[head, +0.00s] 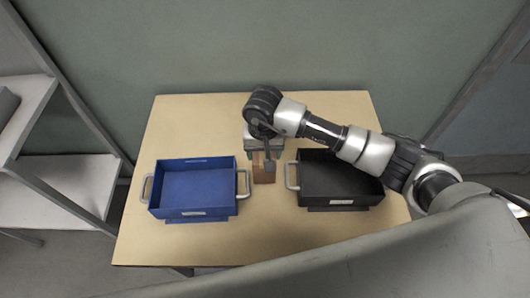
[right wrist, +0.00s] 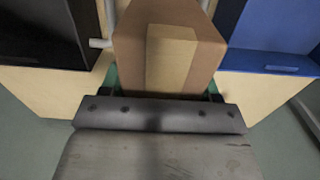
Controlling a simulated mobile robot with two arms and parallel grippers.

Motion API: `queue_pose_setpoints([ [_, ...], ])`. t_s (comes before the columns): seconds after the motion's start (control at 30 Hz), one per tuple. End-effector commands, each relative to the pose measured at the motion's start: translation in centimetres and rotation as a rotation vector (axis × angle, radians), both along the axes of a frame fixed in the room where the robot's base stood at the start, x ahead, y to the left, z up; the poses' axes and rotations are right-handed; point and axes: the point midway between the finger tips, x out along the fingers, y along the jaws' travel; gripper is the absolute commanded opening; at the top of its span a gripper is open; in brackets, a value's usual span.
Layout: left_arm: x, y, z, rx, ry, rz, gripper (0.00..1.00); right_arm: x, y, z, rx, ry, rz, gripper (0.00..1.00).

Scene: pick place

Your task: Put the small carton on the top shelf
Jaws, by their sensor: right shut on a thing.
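The small carton (head: 263,174) is a brown box with a lighter tape strip, between the blue tray and the black tray in the head view. My right gripper (head: 268,158) points down at it and is shut on it, partly hiding it. In the right wrist view the carton (right wrist: 170,45) sits between the finger ends. I cannot tell whether its base touches the table. A grey shelf unit stands at the left, with an upper shelf (head: 22,105) and a lower shelf (head: 70,190). My left gripper is not in view.
On the wooden table (head: 200,120) are a blue tray (head: 195,211) to the left of the carton and a black tray (head: 345,203) to its right, both with metal handles. A grey object (head: 7,103) lies on the upper shelf. The table's back left is clear.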

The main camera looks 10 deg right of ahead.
Motion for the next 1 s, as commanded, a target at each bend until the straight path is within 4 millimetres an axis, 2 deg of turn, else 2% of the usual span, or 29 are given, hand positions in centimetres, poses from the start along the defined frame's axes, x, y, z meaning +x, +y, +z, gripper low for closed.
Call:
queue_pose_setpoints([
  [0.13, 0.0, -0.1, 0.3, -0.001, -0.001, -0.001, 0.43, 1.3, -0.5, -0.7, 0.003, -0.001, 0.0, 0.32],
  [0.23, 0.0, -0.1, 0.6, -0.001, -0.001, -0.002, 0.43, 1.4, -0.6, -1.3, 0.002, 0.001, 0.001, 0.32],
  [0.5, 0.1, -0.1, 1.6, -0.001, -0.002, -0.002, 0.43, 1.4, -0.6, -4.7, 0.003, 0.0, 0.001, 0.32],
  [0.9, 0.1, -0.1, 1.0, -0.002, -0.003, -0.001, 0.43, 1.5, -0.6, -5.4, 0.003, -0.003, 0.002, 0.32],
  [0.93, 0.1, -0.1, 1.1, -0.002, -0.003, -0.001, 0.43, 1.4, -0.6, -5.3, 0.002, -0.001, 0.001, 0.65],
  [1.0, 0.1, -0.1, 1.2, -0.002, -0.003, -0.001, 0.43, 1.4, -0.6, -5.2, 0.002, -0.001, 0.001, 0.75],
])
